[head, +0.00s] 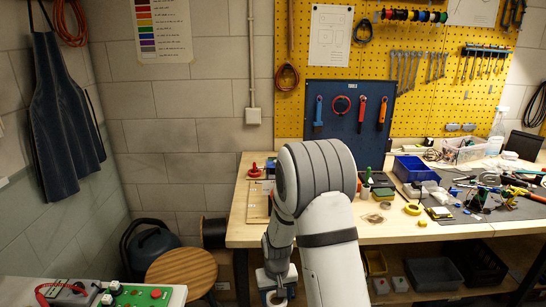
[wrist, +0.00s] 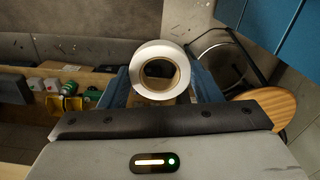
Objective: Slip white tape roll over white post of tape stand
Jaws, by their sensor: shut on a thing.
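The white tape roll (wrist: 165,49) shows in the wrist view with its brown core and open hole facing the camera. My gripper (wrist: 161,88) is shut on it, with a blue finger on each side. In the head view my gripper (head: 277,288) hangs low in front of the bench's left end, below the top's level, and the roll there is small and hard to make out. I cannot make out the tape stand or its white post for certain in either view; my arm covers part of the bench.
The wooden bench (head: 440,232) carries a blue bin (head: 414,169), yellow tape (head: 412,209) and many tools on its right. A small red item (head: 254,170) stands at its back left. A round stool (head: 181,275) and a green-topped box (head: 140,297) are left of my gripper.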

